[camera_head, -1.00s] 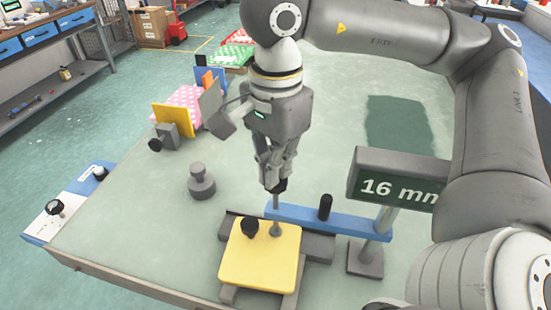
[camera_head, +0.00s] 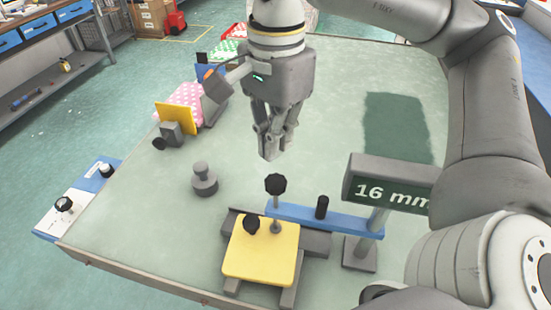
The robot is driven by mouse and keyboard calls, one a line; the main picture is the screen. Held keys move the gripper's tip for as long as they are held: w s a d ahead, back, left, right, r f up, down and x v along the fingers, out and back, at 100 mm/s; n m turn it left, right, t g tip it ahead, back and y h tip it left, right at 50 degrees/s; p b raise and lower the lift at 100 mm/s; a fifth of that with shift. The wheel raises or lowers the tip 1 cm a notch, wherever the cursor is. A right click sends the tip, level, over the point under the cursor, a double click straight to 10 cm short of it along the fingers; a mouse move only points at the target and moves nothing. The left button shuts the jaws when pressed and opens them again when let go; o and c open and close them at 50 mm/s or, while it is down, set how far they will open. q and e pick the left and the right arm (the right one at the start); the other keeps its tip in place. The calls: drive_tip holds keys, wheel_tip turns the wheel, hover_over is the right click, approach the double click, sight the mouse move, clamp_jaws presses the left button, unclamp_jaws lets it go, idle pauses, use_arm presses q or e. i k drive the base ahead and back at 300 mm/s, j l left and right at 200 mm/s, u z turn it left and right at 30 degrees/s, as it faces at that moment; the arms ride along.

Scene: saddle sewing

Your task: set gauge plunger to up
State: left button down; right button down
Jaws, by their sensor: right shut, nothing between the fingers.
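The gauge plunger is a thin grey rod with a black knob (camera_head: 275,184) on top. It stands upright, its lower end at the yellow plate (camera_head: 262,262), and passes beside the blue gauge arm (camera_head: 345,221). A display (camera_head: 385,185) on a post reads "16 mm", its right edge hidden by my right arm. My right gripper (camera_head: 268,156) points down with its fingers closed and empty. In the picture it is just above the knob, with a visible gap between them. My left gripper is not in view.
A second black knob (camera_head: 251,223) sits on the yellow plate, and a black peg (camera_head: 322,207) stands on the blue arm. A grey knobbed weight (camera_head: 203,180) stands to the left. Clamped coloured sheets (camera_head: 183,107) lie farther back. The green tabletop is clear behind the display.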

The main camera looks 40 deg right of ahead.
sight(276, 207)
drive_tip(key=k+j, duration=1.2)
drive_tip(key=k, duration=0.1)
